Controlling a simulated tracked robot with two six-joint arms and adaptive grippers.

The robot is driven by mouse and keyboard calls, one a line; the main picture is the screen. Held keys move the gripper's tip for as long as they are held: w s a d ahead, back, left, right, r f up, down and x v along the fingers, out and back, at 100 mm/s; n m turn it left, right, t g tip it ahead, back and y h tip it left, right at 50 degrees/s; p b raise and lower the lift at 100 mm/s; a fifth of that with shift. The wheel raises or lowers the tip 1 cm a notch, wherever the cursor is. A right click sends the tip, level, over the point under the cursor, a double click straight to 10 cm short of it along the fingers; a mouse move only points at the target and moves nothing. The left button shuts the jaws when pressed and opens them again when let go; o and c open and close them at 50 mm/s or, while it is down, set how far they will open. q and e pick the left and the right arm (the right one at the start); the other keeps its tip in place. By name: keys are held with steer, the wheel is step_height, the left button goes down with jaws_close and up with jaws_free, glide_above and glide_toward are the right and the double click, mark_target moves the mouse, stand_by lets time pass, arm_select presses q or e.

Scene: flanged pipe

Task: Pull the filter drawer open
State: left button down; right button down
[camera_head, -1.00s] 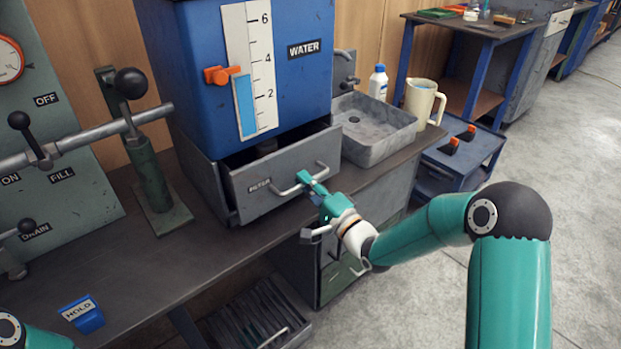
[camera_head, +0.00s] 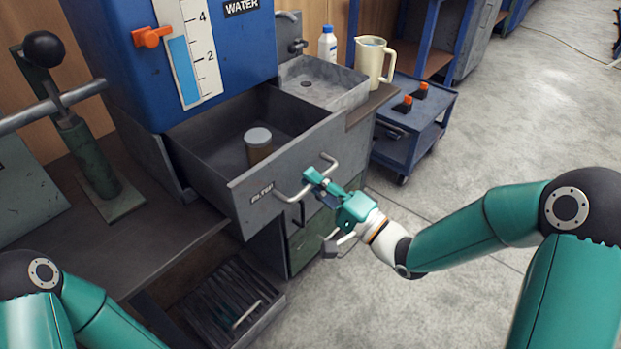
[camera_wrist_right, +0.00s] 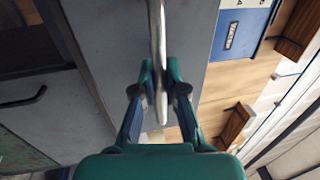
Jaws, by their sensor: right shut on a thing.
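The grey filter drawer (camera_head: 275,180) stands well out from under the blue water tank (camera_head: 170,60) in the head view. A round canister with a pale lid (camera_head: 258,145) stands inside it. My right gripper (camera_head: 316,180) is shut on the drawer's bar handle (camera_head: 297,192), near the handle's right end. In the right wrist view the handle (camera_wrist_right: 158,40) runs between the two fingers of the gripper (camera_wrist_right: 160,85). My left arm shows at the lower left of the head view, but its gripper is out of view.
A grey sink (camera_head: 320,82), a white bottle (camera_head: 327,45) and a cream jug (camera_head: 374,62) are right of the tank. A blue cart (camera_head: 415,135) stands beyond the bench. A lower tray (camera_head: 225,300) sits under the bench. The floor at right is free.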

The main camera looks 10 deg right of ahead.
steer(key=shift+s+a+f, duration=0.1)
steer(key=shift+s+f, duration=0.1)
steer(key=shift+f, duration=0.1)
steer(key=c, duration=1.2)
jaws_free()
steer(key=shift+w, duration=0.1)
steer(key=shift+r, duration=0.15)
steer(key=v, duration=1.2)
